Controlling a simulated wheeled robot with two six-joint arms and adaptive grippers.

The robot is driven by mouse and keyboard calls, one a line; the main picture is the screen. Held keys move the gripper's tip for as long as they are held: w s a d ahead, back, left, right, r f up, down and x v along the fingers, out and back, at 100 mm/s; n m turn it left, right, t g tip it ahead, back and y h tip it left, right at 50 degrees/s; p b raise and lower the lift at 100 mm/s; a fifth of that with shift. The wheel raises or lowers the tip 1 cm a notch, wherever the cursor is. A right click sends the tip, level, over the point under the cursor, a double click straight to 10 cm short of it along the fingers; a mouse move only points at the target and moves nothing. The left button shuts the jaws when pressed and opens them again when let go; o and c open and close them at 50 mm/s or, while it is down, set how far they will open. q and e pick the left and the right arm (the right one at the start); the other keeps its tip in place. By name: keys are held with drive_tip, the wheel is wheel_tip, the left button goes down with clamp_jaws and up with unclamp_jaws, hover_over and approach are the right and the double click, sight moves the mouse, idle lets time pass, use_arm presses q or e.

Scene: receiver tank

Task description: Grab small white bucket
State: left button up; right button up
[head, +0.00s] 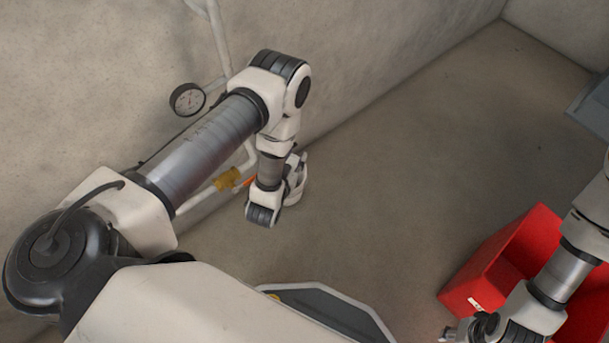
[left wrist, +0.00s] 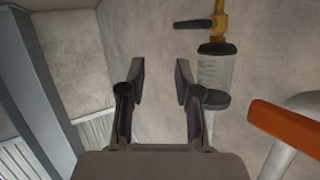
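My left arm reaches down beside the wall, and its wrist hides most of the left gripper in the head view. In the left wrist view the left gripper (left wrist: 160,72) is open, with two separate fingers and nothing between them. In the head view a white rounded shape (head: 298,180) shows just behind and right of the left wrist. It is partly covered, and I cannot tell whether it is the small white bucket. No bucket shows clearly in the left wrist view. My right arm is at the lower right, its gripper at the bottom edge and unclear.
A red bin (head: 488,268) stands on the floor under my right arm. A pressure gauge (head: 187,99) and white pipes (head: 218,38) are on the left wall. A yellow valve (head: 228,179), a clear cylinder (left wrist: 216,70) and an orange handle (left wrist: 283,127) are near the left gripper. The middle floor is clear.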

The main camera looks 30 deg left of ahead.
use_arm(q)
wheel_tip(320, 180, down, 16)
drive_tip(key=s+d+f+b, duration=0.1)
drive_tip(key=s+b, duration=0.2)
drive_tip(key=b, duration=0.5)
drive_tip(key=shift+g, duration=0.3)
drive_tip(key=b+x, duration=0.1)
drive_tip(key=x, duration=0.1)
drive_tip(key=b+x, duration=0.2)
drive_tip(key=x, duration=0.1)
drive_tip(key=b+x, duration=0.2)
drive_tip(key=shift+w+d+r, duration=0.15)
drive_tip(key=shift+w+r, duration=0.1)
drive_tip(key=shift+w, duration=0.2)
drive_tip(key=shift+r, duration=0.15)
use_arm(e)
wheel_tip(320, 180, down, 16)
drive_tip(key=shift+w+d+f, duration=0.2)
drive_tip(key=shift+w+f, duration=0.05)
drive_tip(key=shift+w, duration=0.05)
use_arm(q)
clamp_jaws()
